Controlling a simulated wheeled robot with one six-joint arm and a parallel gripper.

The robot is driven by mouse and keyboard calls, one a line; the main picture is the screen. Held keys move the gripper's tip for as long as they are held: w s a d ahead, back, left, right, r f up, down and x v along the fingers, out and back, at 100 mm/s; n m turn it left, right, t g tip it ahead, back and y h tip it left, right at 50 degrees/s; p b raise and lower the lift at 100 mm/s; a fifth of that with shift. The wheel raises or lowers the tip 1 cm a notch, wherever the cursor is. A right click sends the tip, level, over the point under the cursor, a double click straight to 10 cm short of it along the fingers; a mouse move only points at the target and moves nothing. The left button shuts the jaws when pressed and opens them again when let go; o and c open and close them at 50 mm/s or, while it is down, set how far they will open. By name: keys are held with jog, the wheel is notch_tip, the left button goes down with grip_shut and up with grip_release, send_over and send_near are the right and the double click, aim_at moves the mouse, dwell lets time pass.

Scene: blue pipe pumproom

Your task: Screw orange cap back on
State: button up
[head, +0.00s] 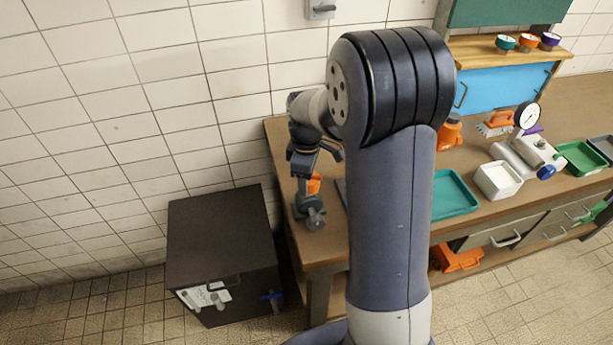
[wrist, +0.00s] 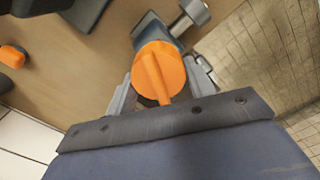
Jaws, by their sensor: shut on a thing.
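The orange cap (wrist: 158,72) is round with a raised bar across its top. It sits between the two fingers of my gripper (wrist: 163,90) in the wrist view, and the fingers are shut on it. In the head view my gripper (head: 308,172) points down at the left end of the bench, with the orange cap (head: 314,184) showing at its tips. Just below is a grey-blue metal fitting (head: 307,207), which shows behind the cap in the wrist view (wrist: 186,20). Whether the cap touches the fitting, and any thread, is hidden.
The wooden bench (head: 285,150) ends just left of the fitting. A dark cabinet (head: 222,235) stands on the floor beside it. A teal tray (head: 453,195), a white tray (head: 498,180) and an orange bottle (head: 450,131) stand to the right. My arm hides the bench's middle.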

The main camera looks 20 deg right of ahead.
jog(key=shift+c, duration=0.6)
jog(key=m, duration=0.4)
jog(key=shift+m, duration=0.4)
jog(key=o, duration=1.2)
jog(key=shift+c, duration=0.2)
notch_tip(320, 180, up, 7)
jog(key=p, duration=0.4)
jog(key=shift+w, duration=0.1)
